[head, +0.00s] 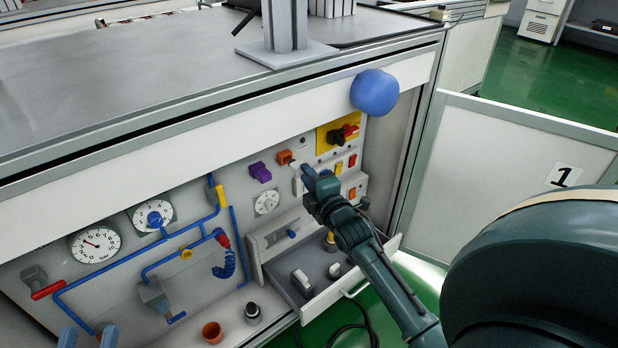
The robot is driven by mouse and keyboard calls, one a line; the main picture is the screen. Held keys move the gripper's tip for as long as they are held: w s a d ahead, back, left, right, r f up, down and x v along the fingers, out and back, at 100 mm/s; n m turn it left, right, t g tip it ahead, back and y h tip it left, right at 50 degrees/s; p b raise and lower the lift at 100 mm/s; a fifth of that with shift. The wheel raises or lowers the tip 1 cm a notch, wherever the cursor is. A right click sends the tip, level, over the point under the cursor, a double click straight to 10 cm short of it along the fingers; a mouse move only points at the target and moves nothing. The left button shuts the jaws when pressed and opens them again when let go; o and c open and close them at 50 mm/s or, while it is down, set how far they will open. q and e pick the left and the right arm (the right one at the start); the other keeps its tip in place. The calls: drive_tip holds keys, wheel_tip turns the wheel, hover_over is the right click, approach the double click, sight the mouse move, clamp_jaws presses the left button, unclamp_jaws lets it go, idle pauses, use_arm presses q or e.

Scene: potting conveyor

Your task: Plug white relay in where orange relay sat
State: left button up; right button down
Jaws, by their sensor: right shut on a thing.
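My right gripper (311,178) reaches up to the control panel (220,155) and is shut on a small pale piece, apparently the white relay (297,183). The fingers hide much of it, and I cannot tell whether it touches the panel. An orange block (284,157), which looks like the orange relay, is on the panel just up and left of this gripper. A purple block (260,172) is left of it.
An open drawer (345,293) with white-topped parts juts out below the right gripper. An orange-brown cup (212,332) and a dark knob-like part (252,313) stand on the ledge. Blue pipes (100,277) and gauges (95,244) cover the panel's left.

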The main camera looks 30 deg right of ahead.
use_arm(q)
drive_tip(key=shift+r+p, duration=0.8)
drive_tip(key=shift+p, duration=0.1)
idle(1.2)
drive_tip(key=shift+f+b, duration=0.45)
drive_tip(key=shift+f, duration=0.05)
use_arm(e)
drive_tip(key=shift+w+a, duration=0.1)
drive_tip(key=shift+w, duration=1.3)
drive_tip(key=c, duration=1.2)
unclamp_jaws()
drive_tip(key=shift+c, duration=0.2)
use_arm(q)
drive_tip(key=a+f+m+y+p, duration=0.1)
drive_tip(key=p, duration=0.3)
drive_tip(key=shift+s+g, duration=0.15)
drive_tip(key=shift+g, duration=0.15)
use_arm(e)
drive_tip(key=s+a, duration=0.2)
drive_tip(key=s, duration=1.1)
